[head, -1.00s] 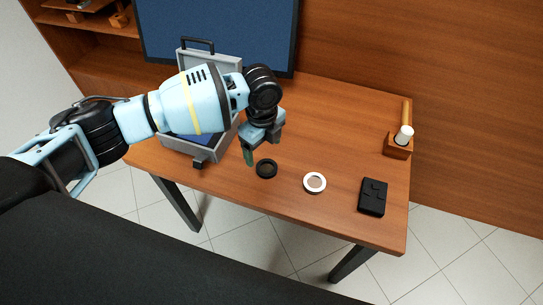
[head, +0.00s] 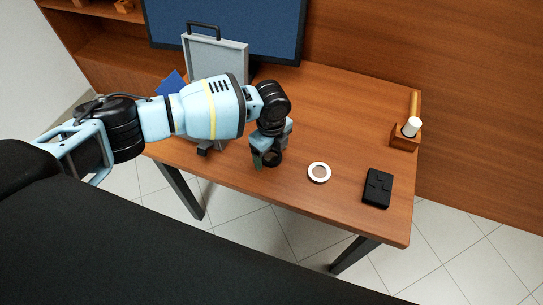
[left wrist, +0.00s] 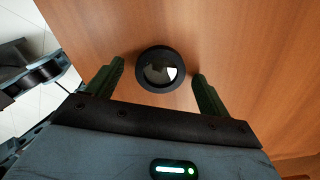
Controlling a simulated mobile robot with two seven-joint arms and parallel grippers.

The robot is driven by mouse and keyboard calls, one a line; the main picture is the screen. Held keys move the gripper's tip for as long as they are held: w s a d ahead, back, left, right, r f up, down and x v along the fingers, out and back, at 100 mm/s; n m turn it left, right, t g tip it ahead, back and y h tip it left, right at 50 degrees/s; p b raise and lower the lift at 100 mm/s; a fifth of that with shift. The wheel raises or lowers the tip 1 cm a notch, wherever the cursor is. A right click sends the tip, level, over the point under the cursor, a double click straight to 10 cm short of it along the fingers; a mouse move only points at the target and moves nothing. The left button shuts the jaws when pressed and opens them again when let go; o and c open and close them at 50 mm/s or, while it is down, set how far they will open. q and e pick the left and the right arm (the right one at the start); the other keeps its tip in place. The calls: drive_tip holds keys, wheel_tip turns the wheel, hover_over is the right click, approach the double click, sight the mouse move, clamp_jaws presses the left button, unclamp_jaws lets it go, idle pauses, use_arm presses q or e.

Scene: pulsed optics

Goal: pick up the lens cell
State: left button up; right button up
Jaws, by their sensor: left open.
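The lens cell looks to be the round black ring with glass in it, lying flat on the wooden table. It shows in the left wrist view (left wrist: 160,69) just ahead of and between the fingers. In the head view the black ring (head: 272,158) is partly hidden by my left gripper (head: 266,160). My left gripper, also in the left wrist view (left wrist: 157,88), is open and empty, with one green finger on each side of the ring and apart from it. A white ring (head: 319,173) lies on the table to the right. My right gripper is not in view.
A black box with buttons (head: 377,188) lies near the table's right end. A wooden holder (head: 405,138) with a white-topped item stands behind it. A grey open case (head: 216,62) stands at the left, and a dark blue screen (head: 275,30) at the back. The middle of the table (head: 335,125) is clear.

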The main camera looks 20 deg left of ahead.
sight(270, 158)
use_arm(q)
drive_tip(key=shift+f, duration=0.1)
drive_tip(key=c, duration=1.1)
drive_tip(key=shift+o, duration=0.2)
drive_tip(key=shift+r, duration=0.55)
drive_tip(key=r, duration=0.1)
drive_tip(key=s+r, duration=0.1)
drive_tip(key=shift+r, duration=0.3)
drive_tip(key=s, duration=0.5)
drive_tip(key=s+r+p, duration=0.1)
drive_tip(key=s, duration=0.4)
drive_tip(key=s+a+p, duration=0.1)
drive_tip(key=s, duration=0.4)
drive_tip(key=shift+a+r, duration=0.1)
drive_tip(key=shift+r, duration=0.05)
